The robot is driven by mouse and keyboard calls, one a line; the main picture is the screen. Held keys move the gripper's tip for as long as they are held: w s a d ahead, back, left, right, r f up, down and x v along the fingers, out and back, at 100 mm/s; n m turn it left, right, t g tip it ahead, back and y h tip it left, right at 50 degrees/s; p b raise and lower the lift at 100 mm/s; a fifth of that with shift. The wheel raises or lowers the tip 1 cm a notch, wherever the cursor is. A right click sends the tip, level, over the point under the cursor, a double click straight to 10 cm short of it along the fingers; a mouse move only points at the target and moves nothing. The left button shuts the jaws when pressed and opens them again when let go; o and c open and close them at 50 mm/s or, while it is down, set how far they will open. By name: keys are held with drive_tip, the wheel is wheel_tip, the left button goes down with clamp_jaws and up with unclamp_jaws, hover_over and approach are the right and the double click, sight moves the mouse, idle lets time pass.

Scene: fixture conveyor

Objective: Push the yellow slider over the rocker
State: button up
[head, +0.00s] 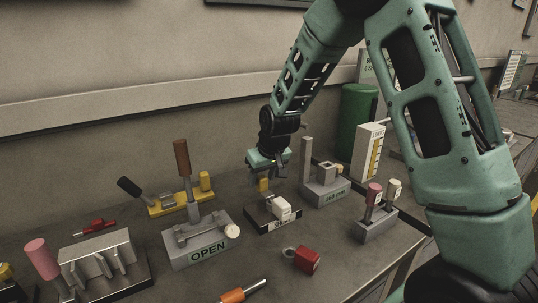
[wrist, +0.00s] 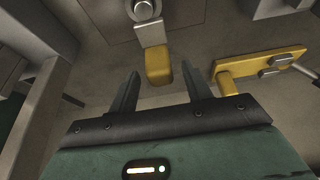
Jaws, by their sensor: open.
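A small yellow block (head: 263,185), which looks like the slider, stands on a low fixture with a dark base (head: 272,225). A white block (head: 282,208), possibly the rocker, sits on the same fixture, nearer the front. My gripper (head: 267,176) is open and points down just above the yellow block. In the wrist view the yellow block (wrist: 158,68) shows between the two fingertips (wrist: 161,78), with a gap on each side. A pale grey piece (wrist: 150,33) adjoins it. I cannot tell the fingertips' height against the block, and contact is not visible.
A yellow-based clamp (head: 170,207) stands left, and a grey fixture marked OPEN (head: 200,254) stands front left. A grey block fixture (head: 326,192) with a tall post is close on the right. A red block (head: 307,260) lies in front. The wall (head: 120,90) runs behind.

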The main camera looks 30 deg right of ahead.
drive_tip(key=v, duration=1.6)
drive_tip(key=shift+s, duration=0.1)
